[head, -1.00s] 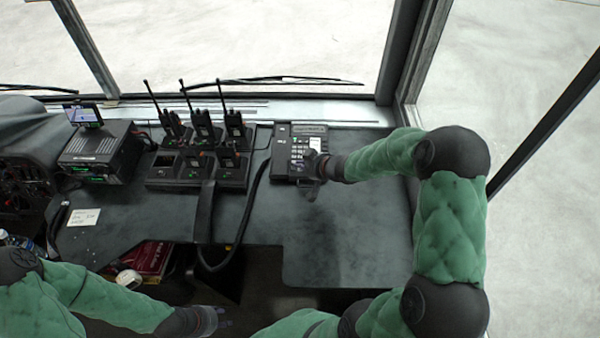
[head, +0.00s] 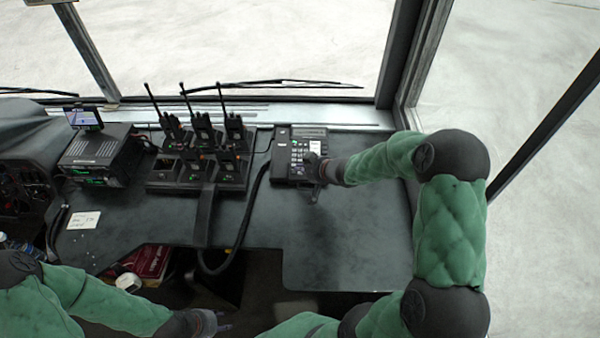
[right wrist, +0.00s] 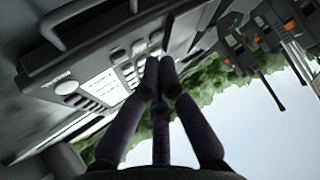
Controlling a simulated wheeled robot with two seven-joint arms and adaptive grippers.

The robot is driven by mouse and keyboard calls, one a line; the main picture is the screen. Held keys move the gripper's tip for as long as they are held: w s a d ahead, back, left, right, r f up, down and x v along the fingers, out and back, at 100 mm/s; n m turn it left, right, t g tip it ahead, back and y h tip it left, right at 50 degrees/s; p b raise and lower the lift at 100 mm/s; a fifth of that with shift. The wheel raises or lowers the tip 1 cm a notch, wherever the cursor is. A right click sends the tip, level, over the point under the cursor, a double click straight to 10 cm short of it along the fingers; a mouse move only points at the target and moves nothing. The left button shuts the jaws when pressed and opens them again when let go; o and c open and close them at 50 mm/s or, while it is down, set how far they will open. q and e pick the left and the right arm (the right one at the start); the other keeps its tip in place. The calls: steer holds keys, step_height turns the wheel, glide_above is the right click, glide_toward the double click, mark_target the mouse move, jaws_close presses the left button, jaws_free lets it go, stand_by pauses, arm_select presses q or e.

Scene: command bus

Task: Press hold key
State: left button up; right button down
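A dark desk phone (head: 282,157) with a handset on its left side and rows of light keys sits at the back right of the dashboard. It also shows in the right wrist view (right wrist: 92,62), tilted. My right gripper (head: 316,176) is over the phone's lower right part. In the right wrist view its fingertips (right wrist: 160,66) are together, at or very near the keys; contact is not clear. No object shows between the fingers. The hold key's label cannot be read. My left gripper (head: 218,322) is low, below the dashboard edge, and its fingers are too small to judge.
Several radios stand in a charger (head: 180,176) left of the phone. A radio unit (head: 97,152) with a small screen is further left. A black cord (head: 245,215) runs down from the phone. The dashboard (head: 345,245) below the phone is clear.

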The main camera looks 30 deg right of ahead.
steer(key=shift+f, duration=0.1)
stand_by(0.3)
steer(key=shift+f, duration=0.35)
steer(key=shift+f+b, duration=0.3)
stand_by(0.6)
steer(key=shift+r, duration=0.1)
steer(key=shift+r+p, duration=0.65)
steer(key=shift+p, duration=0.2)
steer(key=shift+r, duration=0.1)
steer(key=r+p, duration=0.4)
steer(key=p, duration=0.1)
steer(key=shift+s+a+r, duration=0.2)
steer(key=shift+s+r, duration=0.15)
steer(key=shift+r, duration=0.05)
stand_by(0.6)
